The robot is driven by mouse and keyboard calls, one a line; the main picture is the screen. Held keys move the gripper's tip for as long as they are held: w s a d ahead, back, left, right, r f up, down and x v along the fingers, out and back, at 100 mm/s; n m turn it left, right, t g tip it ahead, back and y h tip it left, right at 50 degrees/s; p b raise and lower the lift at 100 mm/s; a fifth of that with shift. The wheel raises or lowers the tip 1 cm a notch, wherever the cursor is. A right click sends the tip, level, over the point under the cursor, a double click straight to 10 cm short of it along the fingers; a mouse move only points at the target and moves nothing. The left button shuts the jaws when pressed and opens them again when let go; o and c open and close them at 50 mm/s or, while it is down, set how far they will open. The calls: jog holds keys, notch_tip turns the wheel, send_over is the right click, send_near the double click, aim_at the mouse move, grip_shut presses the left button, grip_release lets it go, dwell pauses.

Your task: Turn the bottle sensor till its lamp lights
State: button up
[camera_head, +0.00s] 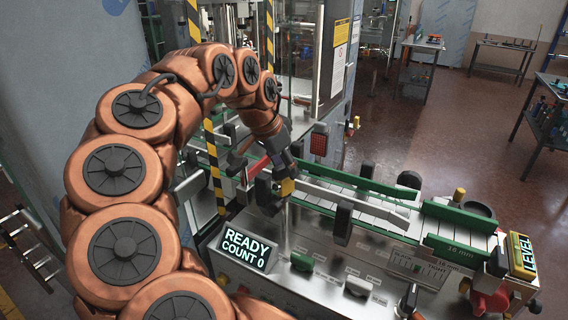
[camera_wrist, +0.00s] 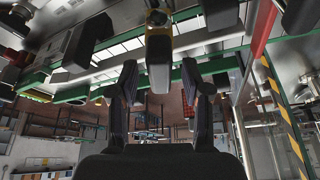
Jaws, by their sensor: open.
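A small sensor block with a yellow part, likely the bottle sensor (camera_head: 287,187), stands over the near side of the conveyor in the head view. In the wrist view the sensor (camera_wrist: 159,52) is a grey block with a yellow band, lying between the fingertips in the picture. My gripper (camera_head: 258,178) is open beside it, and its dark fingers partly hide it. In the wrist view my gripper (camera_wrist: 160,78) has a finger on each side of the block; I cannot tell if either touches. I cannot make out a lit lamp on the sensor.
The conveyor (camera_head: 378,205) has green rails (camera_head: 458,218) and runs to the right. A display (camera_head: 246,248) reads "READY COUNT 0". A grey block (camera_head: 343,222) stands on the near rail. A yellow "LEVEL" box (camera_head: 521,256) is at the right end. A striped post (camera_head: 213,165) stands left of the gripper.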

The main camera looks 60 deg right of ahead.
grip_shut()
dwell(0.5)
jog(key=shift+f, duration=0.1)
jog(key=shift+w+n, duration=0.1)
jog(key=shift+n, duration=0.4)
jog(key=shift+n+t+b, duration=0.6)
jog(key=shift+n+t, duration=0.2)
jog(key=shift+n, duration=0.7)
grip_release()
